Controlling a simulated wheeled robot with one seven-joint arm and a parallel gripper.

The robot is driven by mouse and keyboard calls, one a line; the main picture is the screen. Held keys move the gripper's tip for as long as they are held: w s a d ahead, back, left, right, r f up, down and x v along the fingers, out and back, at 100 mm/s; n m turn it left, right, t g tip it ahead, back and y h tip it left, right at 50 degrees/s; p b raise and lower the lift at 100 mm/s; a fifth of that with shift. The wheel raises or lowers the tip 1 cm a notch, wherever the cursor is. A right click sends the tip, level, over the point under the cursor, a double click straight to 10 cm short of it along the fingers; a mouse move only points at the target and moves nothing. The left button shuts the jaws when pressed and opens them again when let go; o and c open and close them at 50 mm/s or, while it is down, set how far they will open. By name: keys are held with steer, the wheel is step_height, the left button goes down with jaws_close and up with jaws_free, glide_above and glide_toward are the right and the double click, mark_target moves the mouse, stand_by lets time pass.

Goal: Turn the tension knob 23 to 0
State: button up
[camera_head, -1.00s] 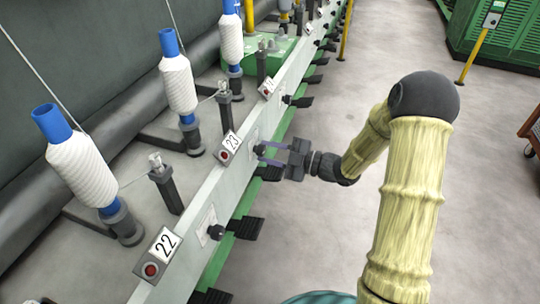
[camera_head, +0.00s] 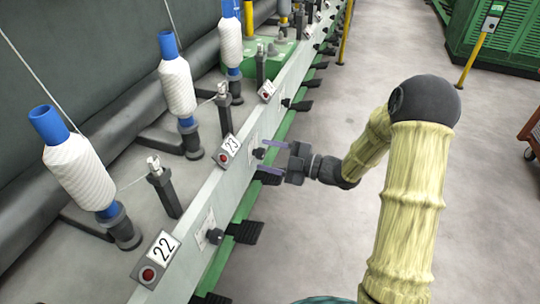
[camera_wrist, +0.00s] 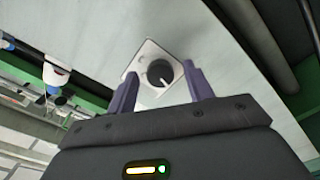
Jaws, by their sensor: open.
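The tension knob of position 23 (camera_wrist: 160,72) is a dark round knob with a white pointer line, on a pale square plate (camera_wrist: 141,55). The pointer is tilted toward the lower right in the wrist view; scale marks are too small to read. In the head view the knob (camera_head: 258,154) sits on the rail just right of the "23" label (camera_head: 232,146). My gripper (camera_head: 267,156) is open, its two purple fingers pointing at the rail. In the wrist view the fingers (camera_wrist: 160,80) stand on either side of the knob, with gaps; I cannot tell how deep they reach.
A red button (camera_head: 223,158) sits beside the 23 label. The knob of position 22 (camera_head: 214,236) is nearer on the same rail. Black pedals such as this one (camera_head: 245,232) stick out below. White bobbins (camera_head: 79,172) stand behind the rail.

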steer(key=p+v, duration=0.5)
steer(key=v, duration=1.2)
steer(key=shift+d, duration=0.2)
